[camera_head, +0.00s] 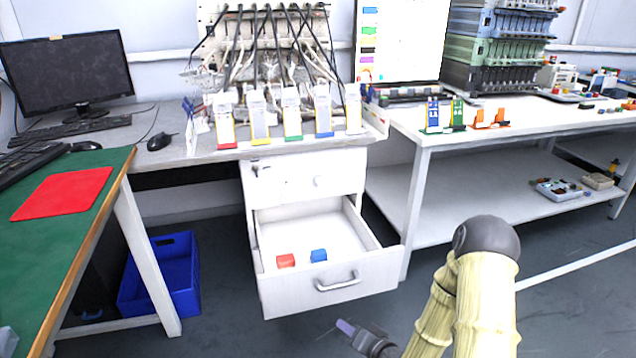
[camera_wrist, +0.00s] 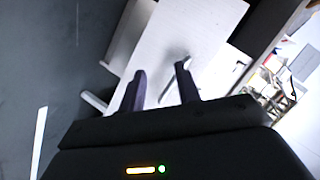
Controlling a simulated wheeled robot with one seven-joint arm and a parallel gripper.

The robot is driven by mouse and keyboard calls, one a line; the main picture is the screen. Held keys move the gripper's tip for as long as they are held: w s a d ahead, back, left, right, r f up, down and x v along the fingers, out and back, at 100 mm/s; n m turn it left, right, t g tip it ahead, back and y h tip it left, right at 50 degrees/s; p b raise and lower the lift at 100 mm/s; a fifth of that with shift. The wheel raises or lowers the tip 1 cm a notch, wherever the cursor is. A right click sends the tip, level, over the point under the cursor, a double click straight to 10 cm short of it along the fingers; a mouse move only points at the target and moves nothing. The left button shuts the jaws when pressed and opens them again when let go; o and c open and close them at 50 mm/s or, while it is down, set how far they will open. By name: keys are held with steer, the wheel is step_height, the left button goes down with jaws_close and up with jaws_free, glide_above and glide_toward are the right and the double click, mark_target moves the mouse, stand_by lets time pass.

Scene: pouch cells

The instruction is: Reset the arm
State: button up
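My arm (camera_head: 470,290) reaches in from the lower right of the head view, in front of the desk. My gripper (camera_head: 345,326) is low, in front of and below the open drawer (camera_head: 335,300).
The drawer holds a red block (camera_head: 286,260) and a blue block (camera_head: 318,255). A blue bin (camera_head: 180,285) stands on the floor at left. A green-topped table (camera_head: 85,215) with a red mat (camera_head: 62,193) is at left. A white workbench (camera_head: 520,125) is at right. Floor around my gripper is clear.

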steer(key=s+d+r+n+g+h+p, duration=0.2)
steer(key=s+d+r+g+h+p, duration=0.15)
steer(key=s+r, duration=0.65)
steer(key=s+d+r+n+g+h+p, duration=0.2)
steer(key=s+d+r+g+h+p, duration=0.25)
steer(key=r, duration=0.95)
step_height(320, 180, up, 37)
steer(key=s+a+p, duration=0.1)
steer(key=p, duration=3.5)
steer(key=shift+s+g+y, duration=0.15)
steer(key=shift+g+y, duration=0.15)
steer(key=shift+y, duration=0.1)
